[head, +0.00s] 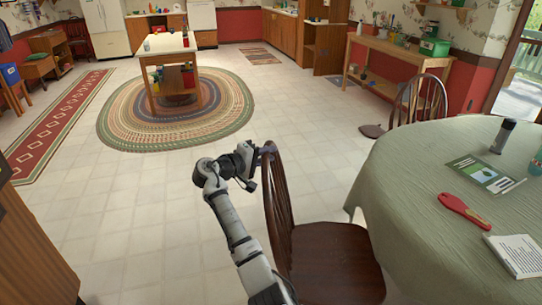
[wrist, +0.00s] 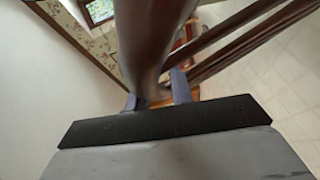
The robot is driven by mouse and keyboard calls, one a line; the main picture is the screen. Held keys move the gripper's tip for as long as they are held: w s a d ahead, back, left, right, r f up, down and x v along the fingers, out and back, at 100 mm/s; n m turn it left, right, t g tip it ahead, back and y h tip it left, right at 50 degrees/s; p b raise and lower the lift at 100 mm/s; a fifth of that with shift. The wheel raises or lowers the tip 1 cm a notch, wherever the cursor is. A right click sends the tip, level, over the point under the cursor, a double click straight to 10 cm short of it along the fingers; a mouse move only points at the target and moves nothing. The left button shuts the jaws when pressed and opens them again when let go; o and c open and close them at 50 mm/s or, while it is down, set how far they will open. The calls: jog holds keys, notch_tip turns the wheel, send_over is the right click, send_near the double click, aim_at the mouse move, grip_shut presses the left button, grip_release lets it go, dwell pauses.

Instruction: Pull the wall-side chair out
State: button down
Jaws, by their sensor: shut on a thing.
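A dark brown wooden chair (head: 335,262) with a spindle back stands at the left side of the cloth-covered table (head: 410,190), its seat facing the table. My gripper (head: 266,150) is at the top of this chair's back, shut on the top rail. In the wrist view, the fingers of my gripper (wrist: 160,92) are on either side of the dark wood of the chair back (wrist: 148,35), which hides part of them. A second brown chair (head: 421,98) stands at the far side of the table, nearer the wall bench; my gripper is well apart from it.
A wooden bench (head: 400,58) with items runs along the right wall. A small island table (head: 168,44) stands on a round braided rug (head: 120,118). A wooden cabinet edge (head: 30,250) is at lower left. The tiled floor left of the held chair is clear.

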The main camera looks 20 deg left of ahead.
jog(key=shift+a, duration=0.15)
jog(key=c, duration=1.2)
grip_release()
jog(key=shift+c, duration=0.2)
jog(key=b+v, duration=0.3)
jog(key=v, duration=1.1)
